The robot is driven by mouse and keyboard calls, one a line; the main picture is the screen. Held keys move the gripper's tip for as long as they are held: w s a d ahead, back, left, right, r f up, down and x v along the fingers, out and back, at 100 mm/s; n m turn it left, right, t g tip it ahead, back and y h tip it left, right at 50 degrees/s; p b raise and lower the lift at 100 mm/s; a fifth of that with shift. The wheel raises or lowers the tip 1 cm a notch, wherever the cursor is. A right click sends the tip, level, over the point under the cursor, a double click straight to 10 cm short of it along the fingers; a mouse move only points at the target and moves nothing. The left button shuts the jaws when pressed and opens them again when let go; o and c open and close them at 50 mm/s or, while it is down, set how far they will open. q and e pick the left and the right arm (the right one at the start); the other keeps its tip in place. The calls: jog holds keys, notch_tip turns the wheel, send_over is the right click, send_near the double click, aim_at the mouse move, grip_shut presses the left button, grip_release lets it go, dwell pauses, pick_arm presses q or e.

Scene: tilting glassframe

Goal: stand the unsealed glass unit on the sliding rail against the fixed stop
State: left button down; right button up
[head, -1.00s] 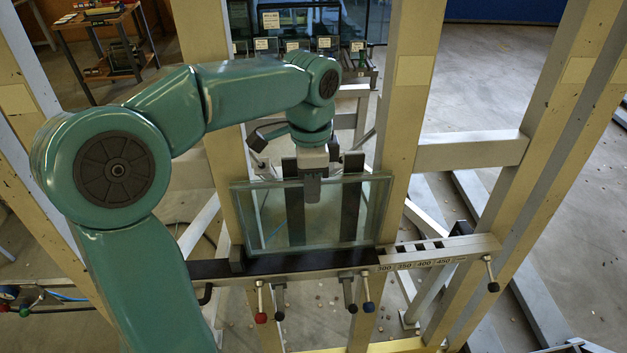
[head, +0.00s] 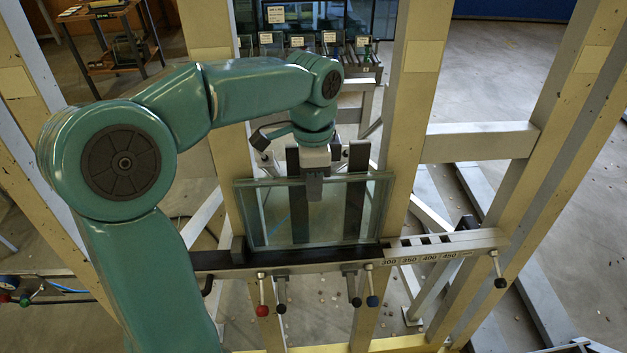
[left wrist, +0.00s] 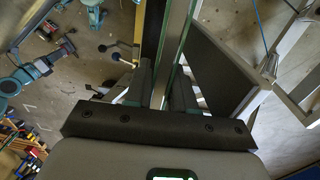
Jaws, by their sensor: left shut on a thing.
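The glass unit (head: 275,218) is a clear rectangular pane with a greenish edge, roughly upright in front of two dark uprights. Its lower edge is at the dark sliding rail (head: 300,258); I cannot tell whether it bears on it. A dark block that looks like the fixed stop (head: 238,250) is close beside its lower left corner; contact is unclear. My left gripper (head: 314,186) is shut on the middle of the top edge. In the left wrist view the glass edge (left wrist: 176,45) runs between the jaws of this gripper (left wrist: 163,92). My right gripper is not in view.
A pale scale bar marked with numbers (head: 425,256) extends right of the rail. Knobbed levers (head: 372,300) hang below. Cream posts (head: 405,110) stand on both sides of the glass. A rack with labelled slots (head: 310,50) and a small cart (head: 115,40) are behind.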

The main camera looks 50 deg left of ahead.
pick_arm(q)
jog(key=shift+d+f+b, duration=0.1)
jog(key=shift+f+b, duration=0.2)
jog(key=shift+f, duration=0.1)
